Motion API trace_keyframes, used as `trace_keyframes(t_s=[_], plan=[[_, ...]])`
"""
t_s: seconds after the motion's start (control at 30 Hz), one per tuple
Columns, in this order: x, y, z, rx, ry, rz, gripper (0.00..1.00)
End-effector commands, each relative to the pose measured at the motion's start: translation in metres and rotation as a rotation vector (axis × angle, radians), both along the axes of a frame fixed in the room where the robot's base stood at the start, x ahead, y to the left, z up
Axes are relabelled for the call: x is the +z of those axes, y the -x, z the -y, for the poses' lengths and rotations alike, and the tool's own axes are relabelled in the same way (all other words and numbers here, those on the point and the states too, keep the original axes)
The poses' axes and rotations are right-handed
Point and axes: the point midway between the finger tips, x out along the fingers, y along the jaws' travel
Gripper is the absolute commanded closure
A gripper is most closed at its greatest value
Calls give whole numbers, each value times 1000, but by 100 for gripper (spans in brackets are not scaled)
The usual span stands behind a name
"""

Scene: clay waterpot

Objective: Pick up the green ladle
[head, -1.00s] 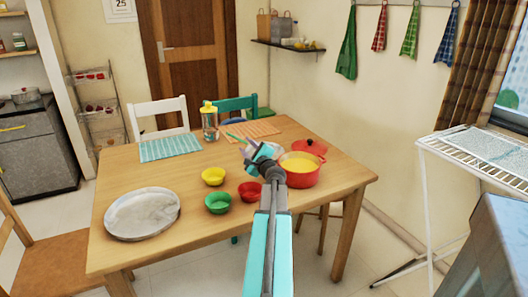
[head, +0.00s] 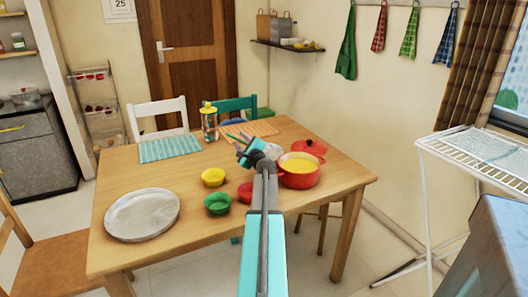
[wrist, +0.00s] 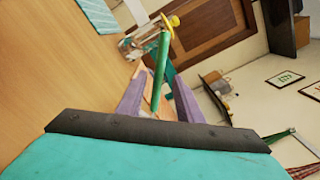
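The green ladle shows in the wrist view as a long green handle (wrist: 161,62) between my two purple fingers, with gaps to both sides. In the head view a thin green piece (head: 231,138) shows just beyond my fingertips; its bowl cannot be made out. My gripper (head: 241,147) is over the far middle of the table. In the wrist view my gripper (wrist: 158,74) has its fingers apart. I see no contact between fingers and handle.
A jar with a yellow lid (head: 209,122) stands beyond my gripper on the left. A red pot (head: 300,180) stands close on the right. Yellow (head: 213,177), green (head: 217,204) and red (head: 246,191) bowls lie nearer. A grey round plate (head: 142,214) lies at the left.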

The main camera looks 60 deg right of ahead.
Motion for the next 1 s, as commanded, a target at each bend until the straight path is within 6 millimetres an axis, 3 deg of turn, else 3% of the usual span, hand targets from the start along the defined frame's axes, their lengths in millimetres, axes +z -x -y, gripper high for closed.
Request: trace_keyframes(t_s=[0.43,1.0], plan=[[0,-5,3,1,0,0,67],[-2,-43,27,1,-1,0,67]])
